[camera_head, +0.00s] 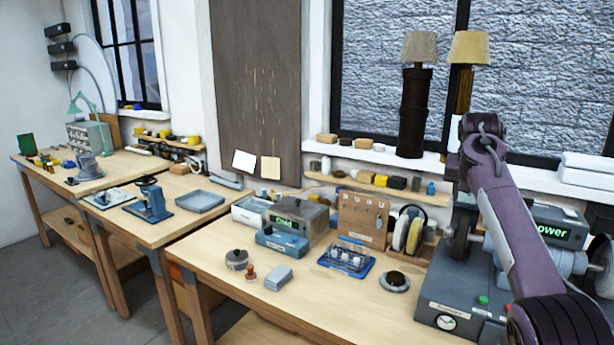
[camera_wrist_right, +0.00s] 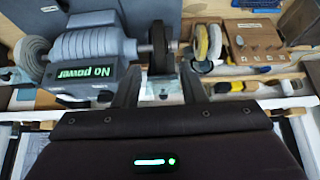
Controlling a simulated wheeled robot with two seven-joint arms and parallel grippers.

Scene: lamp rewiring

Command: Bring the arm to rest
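My right arm (camera_head: 523,225) comes in from the lower right of the head view, raised in front of the bench grinder (camera_head: 550,230). Its far end stands high, in front of the window sill; I cannot make out the fingers there. In the right wrist view my right gripper (camera_wrist_right: 160,88) shows two dark fingers apart with nothing between them. The grinder (camera_wrist_right: 95,45), with a lit "No power" sign, and its dark wheel lie beyond the fingers. My left gripper is not in view.
The near workbench (camera_head: 215,255) holds a blue tray (camera_head: 345,260), a pegboard stand (camera_head: 363,218), a grey box marked "Cold" (camera_head: 298,217) and small tins. Two lamps (camera_head: 417,95) stand on the sill (camera_head: 380,152).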

